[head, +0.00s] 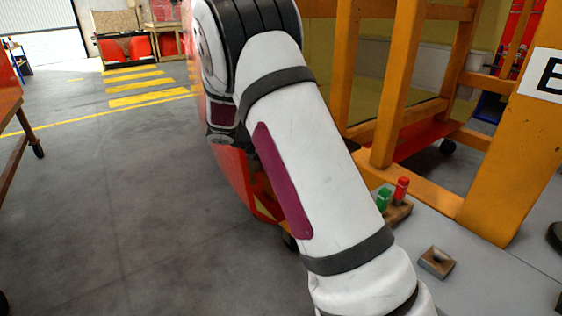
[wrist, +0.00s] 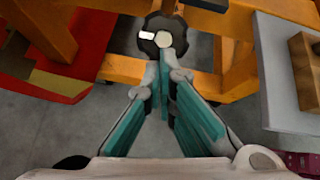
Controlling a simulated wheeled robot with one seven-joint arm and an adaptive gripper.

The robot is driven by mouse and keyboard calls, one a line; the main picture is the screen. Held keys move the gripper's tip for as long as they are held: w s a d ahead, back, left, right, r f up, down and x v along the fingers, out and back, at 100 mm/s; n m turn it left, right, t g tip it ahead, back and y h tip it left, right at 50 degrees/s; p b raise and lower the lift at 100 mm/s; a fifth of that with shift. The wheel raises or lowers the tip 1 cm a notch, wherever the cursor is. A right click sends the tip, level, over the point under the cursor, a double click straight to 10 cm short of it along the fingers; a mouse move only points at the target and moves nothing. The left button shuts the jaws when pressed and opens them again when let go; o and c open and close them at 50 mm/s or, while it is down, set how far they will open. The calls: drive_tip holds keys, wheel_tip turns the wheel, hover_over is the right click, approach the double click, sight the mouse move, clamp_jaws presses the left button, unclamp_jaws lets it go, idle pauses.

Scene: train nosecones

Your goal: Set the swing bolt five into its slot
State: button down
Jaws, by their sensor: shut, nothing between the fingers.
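In the wrist view my gripper (wrist: 164,68) is shut, with its teal-sided fingers together and nothing between them. Just beyond the fingertips is a round dark fitting with a pale hexagonal face (wrist: 164,39), at the orange frame (wrist: 125,69). It may be the swing bolt, but no number shows on it. I cannot tell whether the fingertips touch it. No slot can be made out clearly. In the head view my white arm covers the middle, and my gripper is out of sight.
The orange frame (head: 395,85) stands at the right in the head view. A red shell lies behind my arm. Open floor (head: 130,200) lies at left.

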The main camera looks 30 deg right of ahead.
drive_tip(key=d+r+y+p, duration=0.2)
drive_tip(key=d+r+y, duration=0.4)
drive_tip(key=d, duration=0.7)
drive_tip(key=shift+w+d+r+g+y+p, duration=0.2)
drive_tip(key=shift+d+r+g+y+p, duration=0.15)
drive_tip(key=shift+r, duration=0.35)
